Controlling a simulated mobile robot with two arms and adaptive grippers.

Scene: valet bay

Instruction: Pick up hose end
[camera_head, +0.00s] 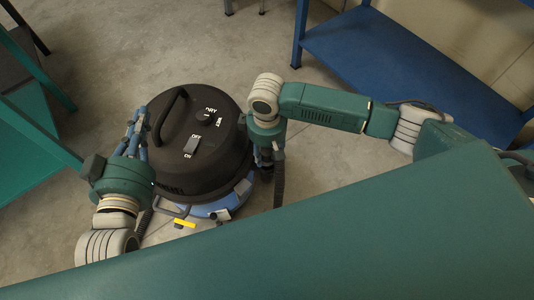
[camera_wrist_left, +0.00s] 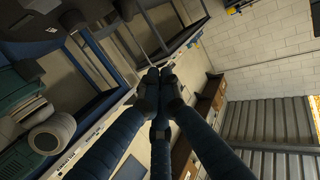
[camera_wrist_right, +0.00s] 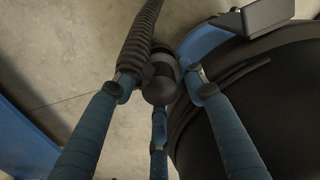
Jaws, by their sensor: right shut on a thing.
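The vacuum (camera_head: 195,140) stands on the floor, with a black lid, a handle, dials and a blue base. The ribbed black hose (camera_head: 279,185) hangs at its right side. In the right wrist view the hose (camera_wrist_right: 140,40) runs up from the dark, rounded hose end (camera_wrist_right: 158,88). My right gripper (camera_head: 266,158) is shut on the hose end, beside the vacuum; its fingers (camera_wrist_right: 160,85) show around it. My left gripper (camera_head: 138,125) is beside the lid's left edge, and I cannot tell whether it touches. In the left wrist view its fingertips (camera_wrist_left: 160,80) meet, with nothing visible between them.
A blue shelf unit (camera_head: 400,60) stands at the upper right and a green shelf unit (camera_head: 30,140) at the left. Bare concrete floor (camera_head: 180,45) lies behind the vacuum. A yellow piece (camera_head: 185,224) shows at the vacuum's front.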

